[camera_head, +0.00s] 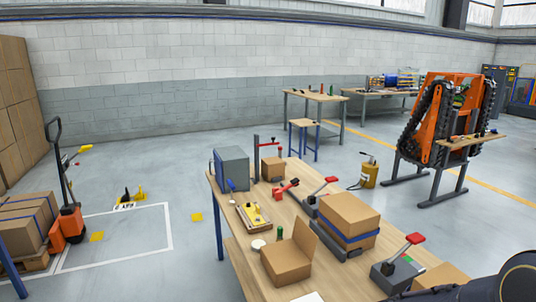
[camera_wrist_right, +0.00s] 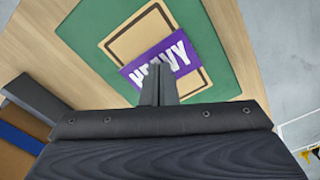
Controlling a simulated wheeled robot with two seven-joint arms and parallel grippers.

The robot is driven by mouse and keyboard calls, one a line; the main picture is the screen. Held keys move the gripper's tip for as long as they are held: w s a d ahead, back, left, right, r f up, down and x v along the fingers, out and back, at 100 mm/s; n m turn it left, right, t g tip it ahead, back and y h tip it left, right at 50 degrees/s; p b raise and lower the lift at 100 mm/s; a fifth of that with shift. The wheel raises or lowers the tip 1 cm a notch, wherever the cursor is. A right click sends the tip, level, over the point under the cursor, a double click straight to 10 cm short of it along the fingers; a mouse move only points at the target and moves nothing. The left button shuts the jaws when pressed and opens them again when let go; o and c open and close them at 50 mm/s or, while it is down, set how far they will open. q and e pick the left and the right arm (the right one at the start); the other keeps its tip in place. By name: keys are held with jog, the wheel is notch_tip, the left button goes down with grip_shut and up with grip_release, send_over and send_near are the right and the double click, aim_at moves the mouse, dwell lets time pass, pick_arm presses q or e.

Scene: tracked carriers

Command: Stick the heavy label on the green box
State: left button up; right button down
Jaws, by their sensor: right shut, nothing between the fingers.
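In the right wrist view, the green box (camera_wrist_right: 218,75) shows as a flat green face on the wooden table, with a dark-outlined tan rectangle (camera_wrist_right: 125,45) on it. The purple heavy label (camera_wrist_right: 183,52), with white letters, lies tilted across the tan area, its right end reaching over the green. My right gripper (camera_wrist_right: 158,78) is shut and empty, its fingers in front of the label and hiding part of it. I cannot tell whether the fingers touch the label or how firmly it is stuck. The green box is not seen in the head view. My left gripper is not in view.
The wooden table (camera_head: 295,213) carries a blue-strapped carton (camera_head: 347,215), an open carton (camera_head: 285,262), red-handled tools (camera_head: 405,240), a grey case (camera_head: 233,167) and a wooden tray (camera_head: 253,215). A pallet jack (camera_head: 68,220) stands on the floor at left.

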jog(key=shift+r+p, duration=2.35)
jog(key=shift+r, duration=1.05)
jog(key=s+a+r+t+y, duration=0.2)
jog(key=s+r, duration=0.6)
jog(key=s+a+r+t+y, duration=0.1)
jog(key=s+a+r+t, duration=0.1)
jog(key=s+r, duration=0.6)
jog(key=shift+s+t+y, duration=0.4)
jog(key=shift+s+t, duration=0.1)
jog(key=shift+t, duration=0.3)
